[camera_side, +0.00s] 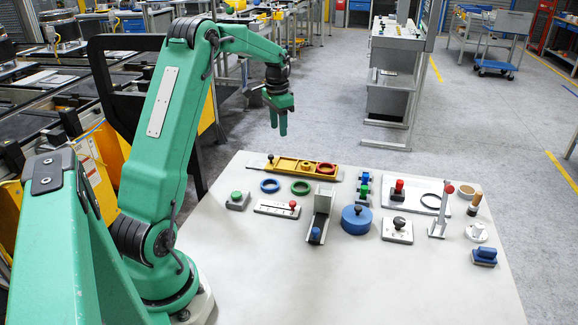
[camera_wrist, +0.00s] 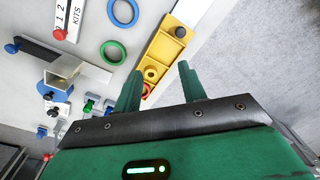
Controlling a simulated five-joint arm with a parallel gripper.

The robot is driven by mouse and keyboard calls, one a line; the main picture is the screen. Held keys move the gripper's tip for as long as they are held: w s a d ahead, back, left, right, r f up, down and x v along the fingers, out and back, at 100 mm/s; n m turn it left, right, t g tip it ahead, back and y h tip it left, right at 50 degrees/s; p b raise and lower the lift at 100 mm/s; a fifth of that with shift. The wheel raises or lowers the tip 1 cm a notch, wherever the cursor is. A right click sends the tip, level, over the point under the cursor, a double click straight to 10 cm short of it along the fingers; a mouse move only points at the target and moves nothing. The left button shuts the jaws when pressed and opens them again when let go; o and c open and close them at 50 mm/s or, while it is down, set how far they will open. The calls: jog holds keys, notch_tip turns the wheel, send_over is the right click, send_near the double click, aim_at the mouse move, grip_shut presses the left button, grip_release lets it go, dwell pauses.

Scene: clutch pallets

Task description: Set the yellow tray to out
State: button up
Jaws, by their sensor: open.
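The yellow tray (camera_side: 314,171) is a long, low tray on a grey rail (camera_side: 338,176) at the far edge of the white table. A dark knob (camera_side: 270,158) stands at its left end in the side view. A yellow ring and a red ring (camera_side: 326,168) are at its right part. In the wrist view, the tray (camera_wrist: 166,49) runs diagonally, with the dark knob (camera_wrist: 180,32) at its upper end. My gripper (camera_side: 279,131) is open and empty, above and apart from the tray. In the wrist view its fingertips (camera_wrist: 159,74) straddle the tray's lower part, which is partly hidden.
A blue ring (camera_side: 269,185) and a green ring (camera_side: 300,187) lie in front of the tray. A slider plate with a red knob (camera_side: 293,205), a grey channel (camera_side: 321,210) and a blue cylinder (camera_side: 356,219) stand nearer. The front of the table is clear.

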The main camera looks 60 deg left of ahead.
jog(key=a+f, duration=0.4)
jog(key=a, duration=0.1)
jog(key=shift+s+f, duration=0.2)
jog(key=shift+s, duration=0.05)
jog(key=shift+d, duration=0.1)
jog(key=shift+f, duration=3.9)
grip_shut()
